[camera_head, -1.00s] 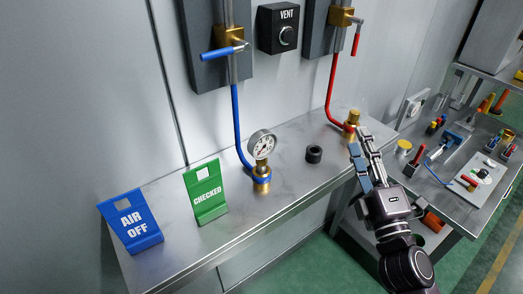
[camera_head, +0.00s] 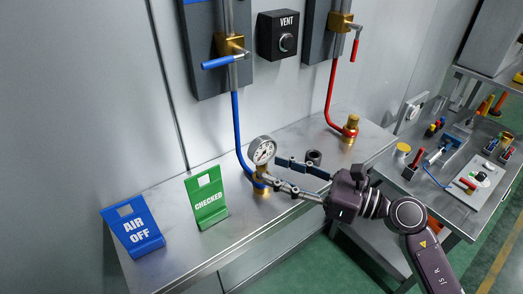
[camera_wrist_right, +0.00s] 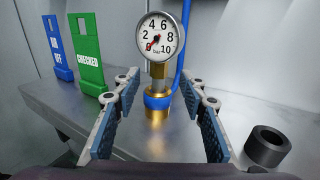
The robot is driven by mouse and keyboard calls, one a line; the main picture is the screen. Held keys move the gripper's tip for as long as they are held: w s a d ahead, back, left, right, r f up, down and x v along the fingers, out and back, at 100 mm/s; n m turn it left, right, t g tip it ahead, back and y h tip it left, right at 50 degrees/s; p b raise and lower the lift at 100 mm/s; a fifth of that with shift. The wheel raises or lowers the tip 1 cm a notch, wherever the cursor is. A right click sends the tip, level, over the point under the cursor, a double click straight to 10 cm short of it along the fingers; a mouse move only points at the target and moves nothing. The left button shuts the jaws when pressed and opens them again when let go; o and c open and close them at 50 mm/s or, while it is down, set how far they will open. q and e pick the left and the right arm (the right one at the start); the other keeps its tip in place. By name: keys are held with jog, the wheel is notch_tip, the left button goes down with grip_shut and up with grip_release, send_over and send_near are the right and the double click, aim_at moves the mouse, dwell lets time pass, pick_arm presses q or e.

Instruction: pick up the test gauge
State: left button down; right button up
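The test gauge (camera_head: 262,150) has a round white dial and stands upright on a brass fitting (camera_head: 261,186) at the end of the blue hose. It also shows in the right wrist view (camera_wrist_right: 160,36), with its needle near the low end of the scale. My right gripper (camera_head: 266,172) is open, with its fingers reaching left toward the gauge's stem and fitting. In the right wrist view the gauge and fitting stand ahead between the two spread finger pads, with gaps on both sides. My left gripper is not in view.
A black ring (camera_head: 314,157) lies on the steel shelf (camera_head: 290,142) close behind my right gripper. A green CHECKED sign (camera_head: 206,198) and a blue AIR OFF sign (camera_head: 133,229) stand left of the gauge. The red hose (camera_head: 331,95) ends at another brass fitting (camera_head: 350,129).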

aim_at(265, 170)
jog(key=p+x, duration=0.2)
jog(key=x, duration=0.1)
jog(key=shift+a, duration=0.4)
jog(key=shift+w+a+f, duration=0.15)
jog(key=shift+w+a, duration=0.1)
jog(key=shift+a, duration=0.15)
grip_shut()
